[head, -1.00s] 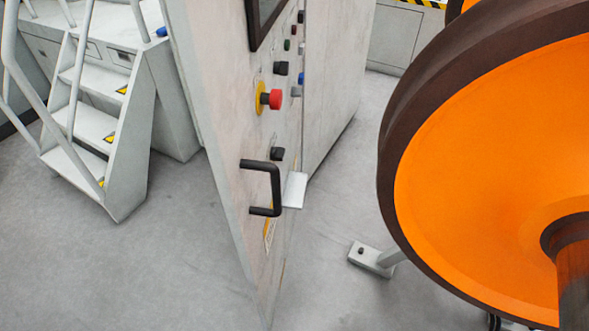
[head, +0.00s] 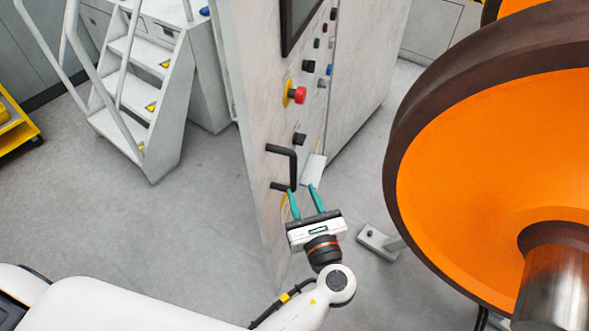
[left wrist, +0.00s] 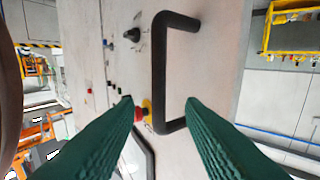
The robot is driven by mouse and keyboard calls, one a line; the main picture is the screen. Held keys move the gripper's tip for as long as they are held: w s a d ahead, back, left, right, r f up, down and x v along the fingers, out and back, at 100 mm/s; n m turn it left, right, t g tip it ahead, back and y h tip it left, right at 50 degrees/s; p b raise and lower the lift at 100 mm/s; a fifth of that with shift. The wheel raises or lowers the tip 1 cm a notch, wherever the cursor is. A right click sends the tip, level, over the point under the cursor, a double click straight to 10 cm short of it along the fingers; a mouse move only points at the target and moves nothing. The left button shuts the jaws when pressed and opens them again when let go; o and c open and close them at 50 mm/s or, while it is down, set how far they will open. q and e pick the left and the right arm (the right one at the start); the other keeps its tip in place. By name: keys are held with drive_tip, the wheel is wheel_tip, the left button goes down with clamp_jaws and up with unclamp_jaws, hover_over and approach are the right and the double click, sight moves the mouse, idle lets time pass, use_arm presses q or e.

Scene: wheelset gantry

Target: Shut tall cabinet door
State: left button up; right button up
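The tall cabinet door (head: 256,130) stands open, edge towards me, a pale grey panel with buttons and a red emergency stop (head: 299,95). Its black U-shaped handle (head: 292,160) sticks out from the lower part of the face. My left gripper (head: 301,190) is open just in front of and below the handle. In the left wrist view the green fingers (left wrist: 160,101) are spread, with the handle bar (left wrist: 161,70) lying between their tips in the picture. Nothing shows them gripping it. My right gripper is not in view.
A large orange wheel (head: 460,170) with a dark rim stands close on the right. Grey steps (head: 135,90) with handrails stand at the left. A metal floor foot (head: 380,243) sits beside the wheel. The floor left of the door is clear.

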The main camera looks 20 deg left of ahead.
sight(294, 173)
use_arm(q)
drive_tip(key=b+x, duration=0.1)
drive_tip(key=x, duration=0.7)
drive_tip(key=shift+w, duration=0.1)
clamp_jaws()
